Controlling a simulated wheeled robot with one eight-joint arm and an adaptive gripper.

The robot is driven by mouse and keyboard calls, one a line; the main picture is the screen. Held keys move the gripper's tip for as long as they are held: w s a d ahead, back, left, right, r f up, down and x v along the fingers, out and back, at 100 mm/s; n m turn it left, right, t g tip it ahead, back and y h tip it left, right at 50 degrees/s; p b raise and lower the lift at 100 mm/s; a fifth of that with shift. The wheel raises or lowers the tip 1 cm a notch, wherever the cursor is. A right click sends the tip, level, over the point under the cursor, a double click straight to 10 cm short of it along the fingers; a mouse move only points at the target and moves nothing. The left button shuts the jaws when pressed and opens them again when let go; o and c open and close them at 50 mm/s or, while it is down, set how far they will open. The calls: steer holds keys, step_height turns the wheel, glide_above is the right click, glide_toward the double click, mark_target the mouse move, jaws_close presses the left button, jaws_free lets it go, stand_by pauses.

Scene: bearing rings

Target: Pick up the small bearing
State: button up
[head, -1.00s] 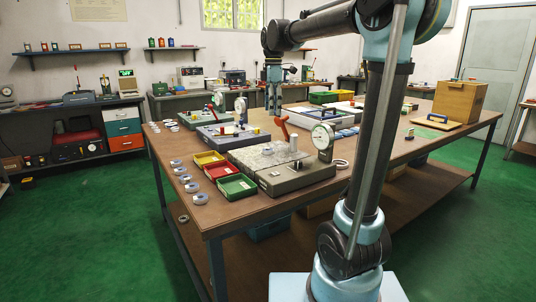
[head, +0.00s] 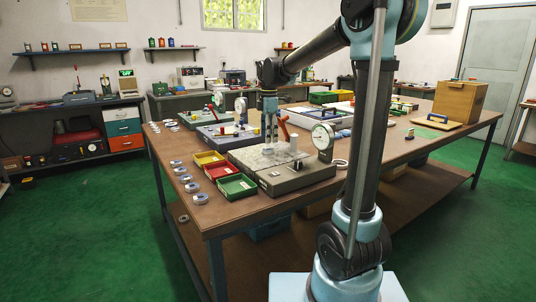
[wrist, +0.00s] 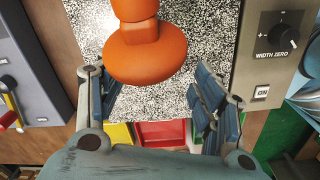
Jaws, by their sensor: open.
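Several small grey bearing rings (head: 192,187) lie in a row along the left edge of the workbench (head: 225,215). I cannot tell which of them is the small bearing. My gripper (head: 270,147) hangs pointing down over the speckled stone plate of the front gauge (head: 290,182), to the right of the rings and beside the red lever (head: 284,128). In the wrist view my gripper (wrist: 142,80) is open, its fingers spread wide with nothing held. No ring shows clearly there.
A yellow tray (head: 209,158), a red tray and a green tray (head: 237,187) stand between rings and gauge. A dial indicator (head: 323,138) rises at the gauge's right. Another gauge (head: 225,135) stands behind. A wooden cabinet (head: 460,101) stands far right.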

mark_target(268, 149)
steer(key=shift+w+a+f, duration=0.1)
steer(key=shift+a+f, duration=0.05)
steer(key=shift+f, duration=1.25)
steer(key=shift+w+a+f, duration=0.1)
steer(key=shift+f, duration=1.3)
steer(key=c, duration=1.3)
steer(key=shift+r, duration=0.1)
